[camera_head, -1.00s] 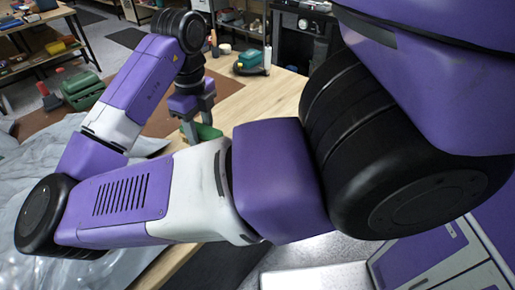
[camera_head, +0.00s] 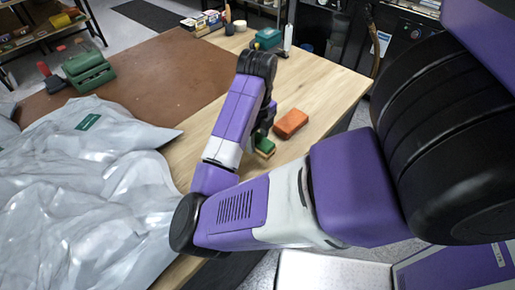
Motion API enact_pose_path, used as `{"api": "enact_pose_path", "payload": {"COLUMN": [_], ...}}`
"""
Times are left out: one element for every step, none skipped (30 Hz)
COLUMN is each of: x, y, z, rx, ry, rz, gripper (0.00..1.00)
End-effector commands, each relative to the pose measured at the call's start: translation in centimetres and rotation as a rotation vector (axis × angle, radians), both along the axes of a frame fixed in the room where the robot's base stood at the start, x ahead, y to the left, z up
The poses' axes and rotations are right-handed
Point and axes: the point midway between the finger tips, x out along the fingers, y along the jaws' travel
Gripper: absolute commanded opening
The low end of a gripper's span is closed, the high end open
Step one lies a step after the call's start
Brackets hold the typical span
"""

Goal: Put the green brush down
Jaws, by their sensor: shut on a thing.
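The green brush (camera_head: 265,145) has a green top and a paler, yellowish lower side. It is at the right part of the wooden table (camera_head: 330,82), below the end of my arm. My gripper (camera_head: 262,134) is shut on the green brush, and my own arm hides much of the fingers. The brush is low over or on the wood. I cannot tell whether it touches the table.
An orange block (camera_head: 290,123) lies just right of the green brush. Crumpled silvery plastic sheeting (camera_head: 85,195) covers the left. A brown mat (camera_head: 150,72) fills the back left. A teal box (camera_head: 268,38) and a pale bottle (camera_head: 288,37) stand at the far edge. Bare wood lies behind the orange block.

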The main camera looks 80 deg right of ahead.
Motion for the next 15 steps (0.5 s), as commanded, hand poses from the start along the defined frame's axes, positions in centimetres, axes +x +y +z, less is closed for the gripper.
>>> {"api": "enact_pose_path", "payload": {"x": [-0.1,-0.1,-0.1,-0.1,-0.1,-0.1,0.0,-0.1,-0.1,-0.1,-0.1,-0.1,-0.1,0.0,0.0], "y": [0.0,0.0,0.0,0.0,0.0,0.1,0.1,0.0,0.0,0.0,0.0,0.0,0.0,0.0,0.0], "z": [-0.6,-1.0,-1.5,-1.9,-2.3,-2.8,-3.1,-3.4,-3.6,-3.7,-3.7,-3.8,-3.7,-3.7,-3.7], "rx": [0.001,0.001,0.002,0.002,0.001,0.002,0.002,0.002,0.001,0.001,0.000,0.000,0.000,0.000,0.000], "ry": [0.002,0.004,0.003,0.003,0.004,0.003,0.002,0.003,0.002,0.001,0.000,0.000,0.000,0.000,0.000], "rz": [0.002,0.003,0.002,0.003,0.004,0.004,0.003,0.002,0.001,0.001,0.000,0.000,-0.001,-0.001,0.000], "gripper": [0.11,0.11,0.11,0.11,0.11,0.11,0.11,0.11,0.11,0.11,0.11,0.11,0.11,0.11,0.11]}}
